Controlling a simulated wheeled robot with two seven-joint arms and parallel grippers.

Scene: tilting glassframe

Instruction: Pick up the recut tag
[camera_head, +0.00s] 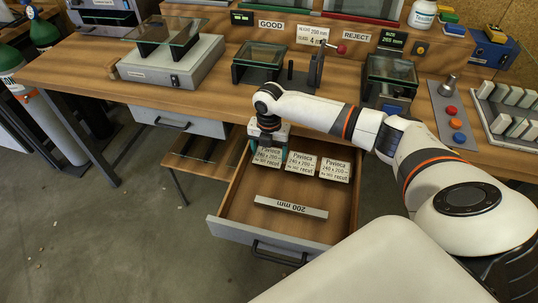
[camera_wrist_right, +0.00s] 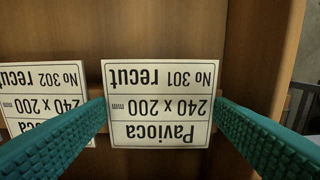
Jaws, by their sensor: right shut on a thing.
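Three white recut tags stand in a row in the open drawer (camera_head: 228,229). The leftmost tag (camera_head: 267,157) is between the teal fingers of my right gripper (camera_head: 266,143). In the right wrist view this tag (camera_wrist_right: 160,104) appears upside down, reading "Pavioca 240 x 200 mm, No 301 recut", and my right gripper (camera_wrist_right: 160,112) is shut on its two side edges. The middle tag (camera_head: 301,163) is beside it and shows in the wrist view as No 302 (camera_wrist_right: 45,92). The right tag (camera_head: 335,171) is apart from the gripper. My left gripper is out of view.
A bar marked 200 mm (camera_head: 291,207) lies in front of the tags in the drawer. The wooden bench (camera_head: 90,62) above carries glass-topped stands, GOOD and REJECT signs, and a button panel (camera_head: 455,118). Drawer walls stand close around the tags.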

